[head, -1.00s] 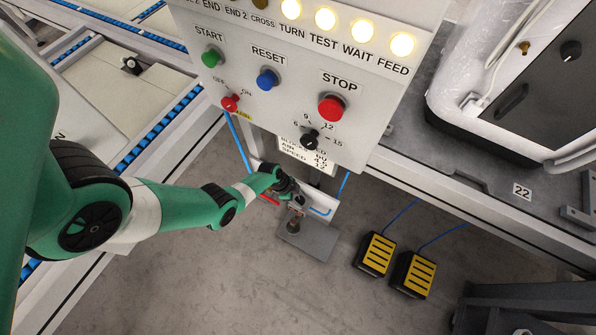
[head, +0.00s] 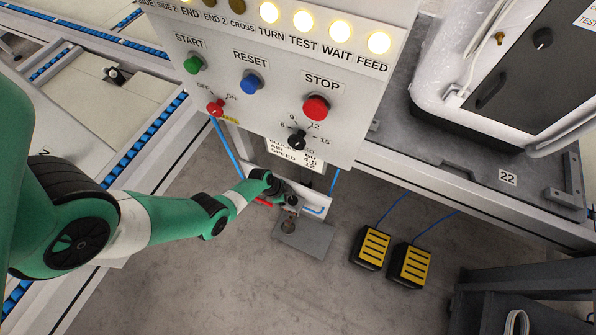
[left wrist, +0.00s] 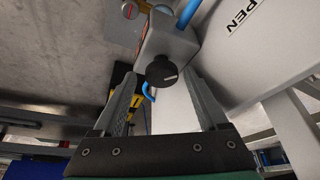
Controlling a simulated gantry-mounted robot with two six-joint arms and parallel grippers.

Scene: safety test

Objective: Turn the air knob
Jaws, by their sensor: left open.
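In the left wrist view, a round black knob (left wrist: 161,71) with a pale pointer line sits on the end of a small white box (left wrist: 172,45). My left gripper (left wrist: 160,77) is open, with one finger on each side of the knob. I cannot tell whether either finger touches it. In the head view my left gripper (head: 284,193) is low beneath the control panel, beside the white box (head: 315,207); the gripper hides the knob there. My right gripper is not in view.
The control panel (head: 240,122) with buttons and a black numbered dial (head: 297,139) hangs above my left gripper. A grey plate (head: 305,240) lies below it. Two yellow-and-black pedals (head: 371,248) stand on the floor to the right. Blue hoses (head: 229,150) run down nearby.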

